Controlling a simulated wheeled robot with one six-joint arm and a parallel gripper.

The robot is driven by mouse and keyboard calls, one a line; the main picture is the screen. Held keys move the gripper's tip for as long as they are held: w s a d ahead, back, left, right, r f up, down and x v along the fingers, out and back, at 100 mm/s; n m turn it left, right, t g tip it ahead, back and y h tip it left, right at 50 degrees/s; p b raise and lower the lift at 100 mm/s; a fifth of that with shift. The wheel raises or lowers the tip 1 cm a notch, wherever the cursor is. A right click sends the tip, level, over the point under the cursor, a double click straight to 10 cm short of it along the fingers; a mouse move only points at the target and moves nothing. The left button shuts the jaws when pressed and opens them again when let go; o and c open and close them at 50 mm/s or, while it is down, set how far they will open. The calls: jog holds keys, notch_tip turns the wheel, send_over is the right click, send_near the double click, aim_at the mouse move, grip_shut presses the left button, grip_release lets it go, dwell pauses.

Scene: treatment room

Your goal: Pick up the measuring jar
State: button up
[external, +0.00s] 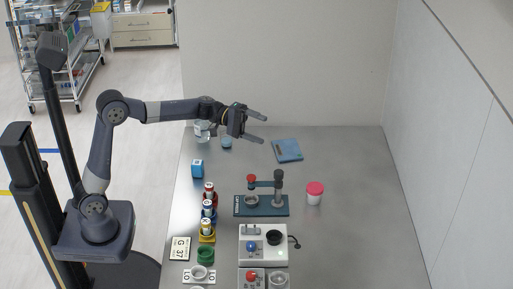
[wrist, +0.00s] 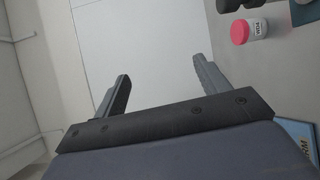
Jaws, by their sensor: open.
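A clear vessel (external: 202,135) that looks like the measuring jar stands at the far left of the grey table, partly hidden behind my arm. A small bluish cup (external: 226,142) stands just right of it; I cannot tell for certain which of the two is the measuring jar. My gripper (external: 262,131) is open and empty above the far part of the table, pointing right, beyond both vessels. In the wrist view my gripper (wrist: 160,78) shows its two fingers wide apart with only wall behind them. Neither vessel is clearly seen in the wrist view.
A blue clipboard-like pad (external: 287,150) lies at the back. A white jar with a pink lid (external: 314,194) stands right, also in the wrist view (wrist: 249,32). A blue box (external: 198,169), several bottles (external: 208,208) and devices (external: 262,243) line the left and front. The right side is clear.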

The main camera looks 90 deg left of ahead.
jog(key=s+a+r+t+y+p, duration=0.2)
jog(key=a+r+t+y, duration=0.1)
jog(key=a+r+y, duration=0.6)
jog(key=s+a+f+m+g+y+p, duration=0.1)
jog(key=s+a+f+m+g+y, duration=0.15)
jog(key=s+a+g+y, duration=0.4)
jog(key=s+a+f+m+g+y+p, duration=0.1)
jog(key=s+a+f+g+y, duration=0.15)
jog(key=s, duration=0.65)
send_near(223, 133)
jog(key=x, duration=0.3)
jog(key=shift+w+a+f+y, duration=0.3)
jog(key=shift+w, duration=0.25)
jog(key=b+x, duration=0.1)
jog(key=x, duration=0.3)
jog(key=shift+w+a, duration=0.1)
jog(key=shift+a, duration=0.15)
jog(key=shift+s+a+x, duration=0.15)
jog(key=shift+x, duration=1.2)
jog(key=shift+s+a+x, duration=0.1)
jog(key=shift+a+x, duration=0.05)
jog(key=shift+x, duration=1.2)
jog(key=shift+r, duration=0.1)
